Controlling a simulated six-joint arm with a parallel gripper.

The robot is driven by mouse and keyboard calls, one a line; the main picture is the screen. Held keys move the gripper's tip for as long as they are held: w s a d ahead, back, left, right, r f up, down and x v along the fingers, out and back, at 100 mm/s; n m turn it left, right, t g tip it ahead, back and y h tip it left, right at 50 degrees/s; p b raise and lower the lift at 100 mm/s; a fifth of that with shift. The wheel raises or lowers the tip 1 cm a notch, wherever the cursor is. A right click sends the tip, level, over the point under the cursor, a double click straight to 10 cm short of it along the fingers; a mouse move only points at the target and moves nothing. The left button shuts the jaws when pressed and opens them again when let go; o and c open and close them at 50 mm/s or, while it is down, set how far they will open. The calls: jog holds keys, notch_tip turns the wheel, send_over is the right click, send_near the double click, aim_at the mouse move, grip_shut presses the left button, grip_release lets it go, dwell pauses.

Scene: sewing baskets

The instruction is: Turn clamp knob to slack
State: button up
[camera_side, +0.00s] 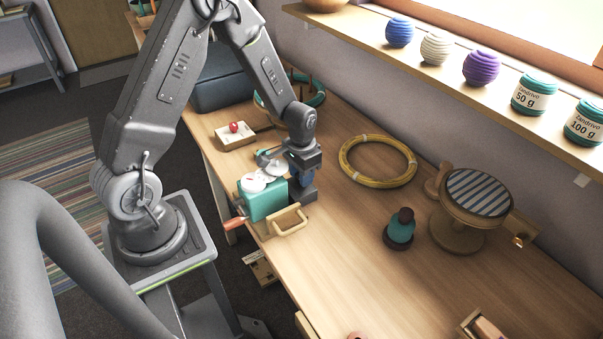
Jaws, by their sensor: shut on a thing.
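A teal box-shaped device (262,201) with pale round discs (254,182) on top stands at the table's near left edge. A reddish handle (236,222) sticks out at its lower left. My gripper (302,190) points down close against the right side of this device. It is shut on what I take to be the clamp knob; the jaws and the arm's end hide the knob, so its turn position cannot be told.
A pale wooden handle (290,222) lies just in front of my gripper. A yellow ring (377,161), a teal-and-dark figure-like object (401,229) and a striped round cushion stand (478,193) are to the right. The front middle of the table is clear.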

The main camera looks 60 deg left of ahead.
jog(key=shift+n, duration=2.3)
jog(key=o, duration=0.9)
notch_tip(320, 180, up, 14)
jog(key=shift+f, duration=0.1)
